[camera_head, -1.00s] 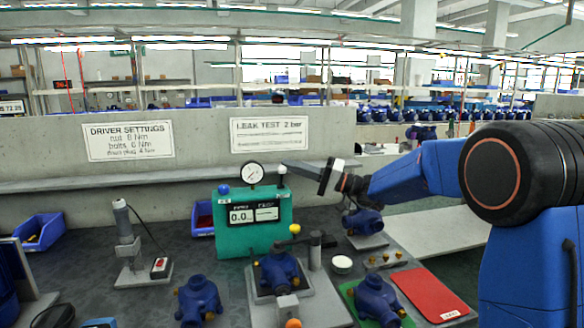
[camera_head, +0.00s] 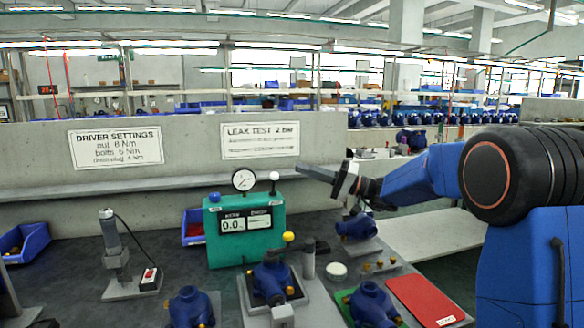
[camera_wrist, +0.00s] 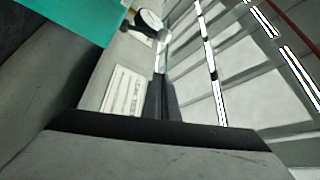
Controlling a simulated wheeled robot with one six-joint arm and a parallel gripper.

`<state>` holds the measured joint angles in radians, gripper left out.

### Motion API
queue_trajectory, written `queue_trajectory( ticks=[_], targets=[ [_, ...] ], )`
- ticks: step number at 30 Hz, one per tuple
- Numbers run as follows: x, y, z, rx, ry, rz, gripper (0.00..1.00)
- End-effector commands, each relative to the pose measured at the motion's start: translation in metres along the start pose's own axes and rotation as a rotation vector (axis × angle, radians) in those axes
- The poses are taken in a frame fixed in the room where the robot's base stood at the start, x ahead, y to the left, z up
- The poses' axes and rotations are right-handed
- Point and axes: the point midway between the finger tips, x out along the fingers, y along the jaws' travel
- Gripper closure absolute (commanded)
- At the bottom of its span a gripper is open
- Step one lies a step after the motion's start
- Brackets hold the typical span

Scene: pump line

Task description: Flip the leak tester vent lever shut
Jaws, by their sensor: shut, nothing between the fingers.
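The leak tester (camera_head: 246,238) is a green box on the bench, with a display reading 0.0, a round gauge on top and a blue knob at its top left. Its vent lever (camera_head: 274,177), a dark stem with a white tip, stands upright at the top right corner. My gripper (camera_head: 301,169) is shut and empty, just right of the lever's tip at about its height, with a small visible gap. In the wrist view, the tester (camera_wrist: 75,14) is at the top left, and my gripper (camera_wrist: 160,150) fills the bottom.
A blue pump in a fixture (camera_head: 270,278) stands before the tester, with a yellow-topped post. A driver stand (camera_head: 116,262) is at left, a red plate (camera_head: 425,297) at right. A low wall (camera_head: 190,175) with signs runs behind. Space above the tester is open.

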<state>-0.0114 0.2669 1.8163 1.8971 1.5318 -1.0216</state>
Motion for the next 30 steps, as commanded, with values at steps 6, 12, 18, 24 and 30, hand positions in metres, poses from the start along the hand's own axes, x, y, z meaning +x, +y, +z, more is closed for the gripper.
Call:
queue_trajectory(
  ticks=[6, 12, 18, 24, 30],
  targets=[
    [-0.024, 0.001, 0.000, 0.000, 0.000, 0.001, 1.00],
    [-0.029, 0.001, 0.000, 0.000, 0.000, 0.000, 1.00],
    [-0.029, 0.001, 0.000, 0.000, 0.000, 0.000, 1.00],
    [-0.028, -0.005, 0.015, 0.014, -0.032, 0.033, 1.00],
    [-0.033, -0.023, 0.080, 0.072, -0.158, 0.186, 1.00]
  ],
)
